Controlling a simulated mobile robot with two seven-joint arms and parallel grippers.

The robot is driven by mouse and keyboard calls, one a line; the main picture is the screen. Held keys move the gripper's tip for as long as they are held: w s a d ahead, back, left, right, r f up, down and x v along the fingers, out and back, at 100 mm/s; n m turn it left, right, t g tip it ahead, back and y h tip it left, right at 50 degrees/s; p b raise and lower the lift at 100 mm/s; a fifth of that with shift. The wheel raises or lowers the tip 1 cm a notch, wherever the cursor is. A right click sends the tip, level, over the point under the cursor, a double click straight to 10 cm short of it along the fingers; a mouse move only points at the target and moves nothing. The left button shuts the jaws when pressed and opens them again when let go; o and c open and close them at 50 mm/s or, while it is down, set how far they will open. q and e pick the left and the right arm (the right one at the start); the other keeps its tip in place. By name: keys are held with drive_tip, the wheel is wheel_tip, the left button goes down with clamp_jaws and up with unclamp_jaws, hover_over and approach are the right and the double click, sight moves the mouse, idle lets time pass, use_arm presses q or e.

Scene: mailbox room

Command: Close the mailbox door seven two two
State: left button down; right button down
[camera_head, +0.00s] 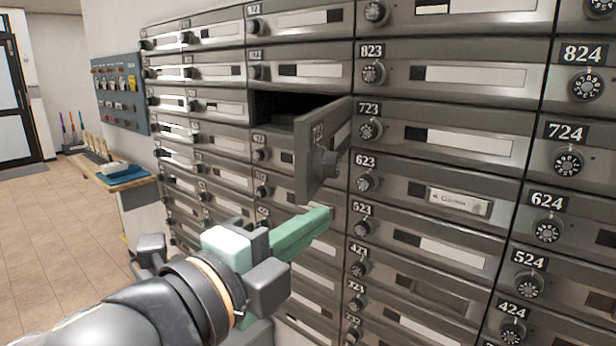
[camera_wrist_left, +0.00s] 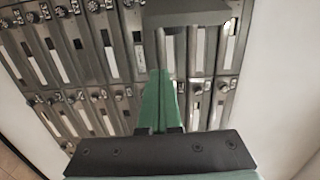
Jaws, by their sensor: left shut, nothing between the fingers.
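My left gripper (camera_head: 326,214), with green fingers, is shut and empty. Its tips are just below the open door, in front of the lower boxes, and appear apart from the door. The wrist view shows the shut green fingers (camera_wrist_left: 158,88) pointing at the mailbox wall. My right gripper is out of view.
Rows of shut mailbox doors, such as door 723 (camera_head: 440,140), surround the open one. A small wooden shelf (camera_head: 125,182) with a blue item and a blue-grey switch panel (camera_head: 120,92) are at the left. Tiled floor (camera_head: 50,245) is clear there.

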sight(307, 204)
use_arm(q)
drive_tip(key=w+p, duration=0.1)
drive_tip(key=w, duration=0.1)
drive_tip(key=w+p, duration=0.1)
drive_tip(key=w, duration=0.1)
drive_tip(key=w+p, duration=0.1)
drive_tip(key=shift+w+a+f, duration=0.1)
drive_tip(key=shift+w+a, duration=0.15)
drive_tip(key=shift+w, duration=0.15)
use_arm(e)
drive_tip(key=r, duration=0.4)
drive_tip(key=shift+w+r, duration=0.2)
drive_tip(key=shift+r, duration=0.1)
use_arm(q)
drive_tip(key=shift+a, duration=0.1)
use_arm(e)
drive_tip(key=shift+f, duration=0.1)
